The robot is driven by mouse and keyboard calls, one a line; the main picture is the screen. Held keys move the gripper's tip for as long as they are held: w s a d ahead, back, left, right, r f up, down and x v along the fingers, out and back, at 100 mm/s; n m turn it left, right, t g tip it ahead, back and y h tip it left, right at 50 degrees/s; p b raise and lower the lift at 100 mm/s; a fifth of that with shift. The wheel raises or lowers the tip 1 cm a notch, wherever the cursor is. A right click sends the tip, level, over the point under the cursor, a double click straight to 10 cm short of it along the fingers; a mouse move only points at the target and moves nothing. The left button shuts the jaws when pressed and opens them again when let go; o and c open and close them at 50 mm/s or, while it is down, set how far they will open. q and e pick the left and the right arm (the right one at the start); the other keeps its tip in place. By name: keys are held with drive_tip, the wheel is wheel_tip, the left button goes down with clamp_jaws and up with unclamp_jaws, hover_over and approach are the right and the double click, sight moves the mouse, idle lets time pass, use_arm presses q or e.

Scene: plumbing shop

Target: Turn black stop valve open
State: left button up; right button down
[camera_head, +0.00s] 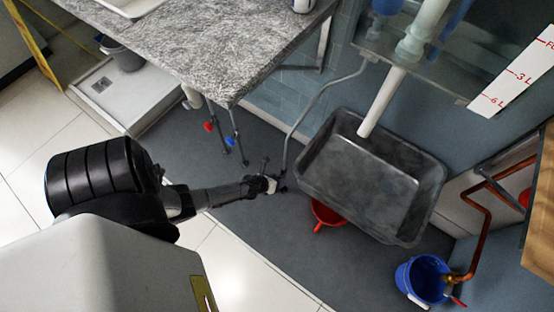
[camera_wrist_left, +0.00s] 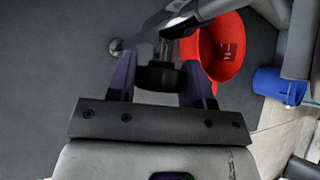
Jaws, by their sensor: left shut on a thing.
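My left gripper (camera_head: 268,184) reaches in from the left in the head view, at the lower end of a thin grey pipe beside the black tray. In the left wrist view my two fingers stand on either side of the black stop valve's handle (camera_wrist_left: 160,76), and the gripper is shut on it. The valve's grey metal body and pipe (camera_wrist_left: 205,10) show beyond the handle. In the head view the valve is small and mostly hidden by the gripper, so its turn angle cannot be read. My right gripper is in neither view.
A black tray (camera_head: 427,212) lies close to the right of the gripper, with a red bucket (camera_head: 327,213) partly under it. A grey countertop (camera_head: 215,40) overhangs at the back, with red and blue valves (camera_head: 230,141) below. A blue bucket (camera_head: 424,278) stands at lower right.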

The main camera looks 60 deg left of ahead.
use_arm(q)
drive_tip(key=n+t+h+b, duration=0.1)
drive_tip(key=b, duration=0.1)
drive_tip(key=n+t+h+b, duration=0.1)
drive_tip(key=b, duration=0.1)
drive_tip(key=shift+a+f+h, duration=0.1)
drive_tip(key=shift+f+h, duration=0.2)
drive_tip(key=shift+h, duration=0.1)
drive_tip(key=shift+n+t+h+b, duration=0.7)
drive_tip(key=shift+t+b, duration=0.2)
drive_tip(key=shift+r+n+t+h, duration=0.1)
drive_tip(key=shift+n+t+h, duration=0.3)
drive_tip(key=shift+t+h, duration=0.1)
drive_tip(key=shift+n+t+h, duration=0.3)
drive_tip(key=shift+n+t, duration=0.3)
drive_tip(key=shift+n, duration=0.1)
drive_tip(key=shift+n+t+h, duration=0.3)
drive_tip(key=shift+n+t, duration=0.2)
drive_tip(key=shift+t, duration=0.1)
